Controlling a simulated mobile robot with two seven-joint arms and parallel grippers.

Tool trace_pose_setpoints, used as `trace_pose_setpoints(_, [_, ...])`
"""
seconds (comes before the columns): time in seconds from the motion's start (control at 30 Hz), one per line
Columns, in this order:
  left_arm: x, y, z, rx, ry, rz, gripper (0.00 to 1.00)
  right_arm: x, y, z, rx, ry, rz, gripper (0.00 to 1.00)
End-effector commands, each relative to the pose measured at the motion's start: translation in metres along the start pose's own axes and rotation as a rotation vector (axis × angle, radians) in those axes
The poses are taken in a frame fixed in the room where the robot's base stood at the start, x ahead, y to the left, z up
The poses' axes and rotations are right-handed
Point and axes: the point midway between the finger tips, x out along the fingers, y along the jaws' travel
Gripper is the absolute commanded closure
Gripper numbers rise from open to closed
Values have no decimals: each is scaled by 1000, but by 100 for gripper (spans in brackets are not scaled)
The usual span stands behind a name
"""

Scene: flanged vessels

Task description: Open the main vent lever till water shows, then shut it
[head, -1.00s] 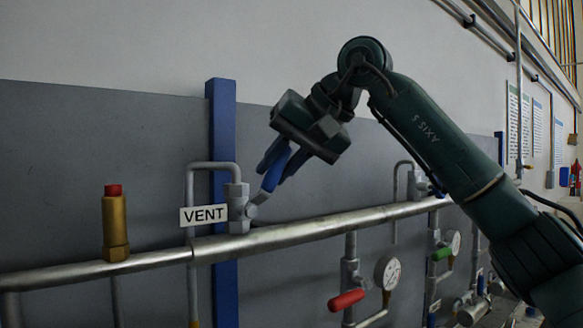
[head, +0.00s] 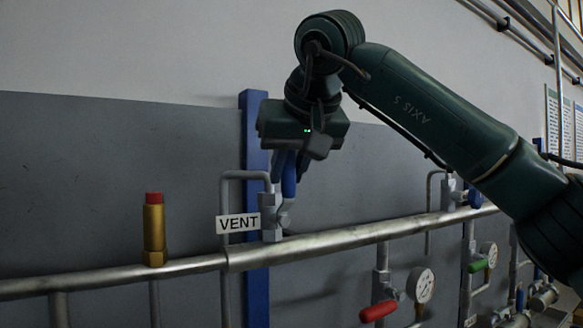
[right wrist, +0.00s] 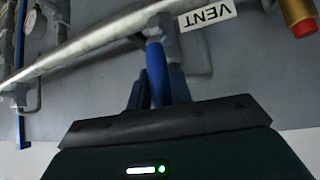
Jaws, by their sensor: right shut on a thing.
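The blue vent lever (head: 289,175) stands nearly upright on the grey vent valve (head: 270,215), beside the VENT sign (head: 238,223). My right gripper (head: 290,172) comes down from above and is shut on the lever. In the right wrist view, the blue lever (right wrist: 156,72) lies between the two dark blue fingers of the gripper (right wrist: 157,84). The bent vent pipe (head: 224,205) runs from the valve up, left and down behind the main pipe. Its lower end is out of the picture, and I see no water. My left gripper is not in view.
A long metal pipe (head: 350,237) crosses below the valve. A brass fitting with a red cap (head: 154,228) stands on it at left. A blue post (head: 254,130) rises behind the valve. A red handle (head: 378,311) and a gauge (head: 420,285) sit lower right.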

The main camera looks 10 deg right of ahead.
Motion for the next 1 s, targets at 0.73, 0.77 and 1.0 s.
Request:
trace_pose_setpoints(0.73, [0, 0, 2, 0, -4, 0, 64, 1, -1, 0, -4, 0, 2, 57])
trace_pose_setpoints(0.77, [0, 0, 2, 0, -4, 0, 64, 1, 0, 0, -4, 0, 2, 57])
trace_pose_setpoints(1.0, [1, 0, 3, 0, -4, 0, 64, -12, -1, 0, -3, 2, 2, 57])
